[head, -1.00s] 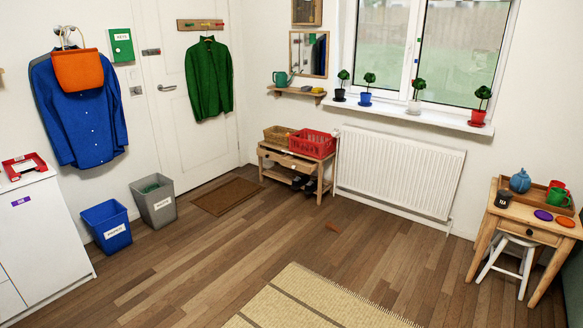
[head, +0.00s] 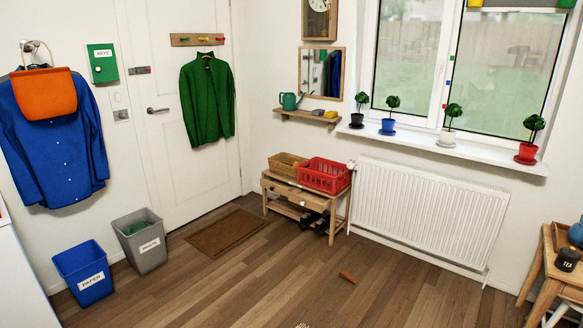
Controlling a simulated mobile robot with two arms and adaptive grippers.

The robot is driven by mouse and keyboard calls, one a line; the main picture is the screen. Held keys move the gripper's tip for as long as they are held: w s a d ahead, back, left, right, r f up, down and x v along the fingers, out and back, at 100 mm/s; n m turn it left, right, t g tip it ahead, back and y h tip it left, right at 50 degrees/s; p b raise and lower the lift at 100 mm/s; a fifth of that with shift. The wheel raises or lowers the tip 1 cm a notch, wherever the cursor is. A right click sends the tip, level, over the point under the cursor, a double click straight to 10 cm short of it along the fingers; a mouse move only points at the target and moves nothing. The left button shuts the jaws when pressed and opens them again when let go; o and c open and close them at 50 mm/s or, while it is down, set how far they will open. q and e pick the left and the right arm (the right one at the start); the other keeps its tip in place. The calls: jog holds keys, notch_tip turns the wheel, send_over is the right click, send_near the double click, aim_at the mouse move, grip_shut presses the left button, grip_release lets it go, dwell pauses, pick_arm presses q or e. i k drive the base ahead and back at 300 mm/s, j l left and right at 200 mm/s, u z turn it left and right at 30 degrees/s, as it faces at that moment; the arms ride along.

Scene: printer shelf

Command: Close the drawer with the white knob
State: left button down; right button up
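A low wooden bench (head: 270,206) stands against the wall, left of the radiator. It has a drawer (head: 294,193) under its top. The drawer front seems to stand out a little from the bench, but how far is hard to tell. A small pale spot shows on the drawer front; it is too small to tell surely as a white knob. A wooden side table (head: 552,283) is cut off at the right edge, and its drawer front is largely out of view. Neither of my grippers is in view.
A red basket (head: 325,176) and a wicker basket (head: 284,164) sit on the bench, with dark shoes (head: 318,221) below. A doormat (head: 226,232), a grey bin (head: 140,243) and a blue bin (head: 84,275) stand left.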

aim_at(318, 203)
jog(key=i, duration=2.5)
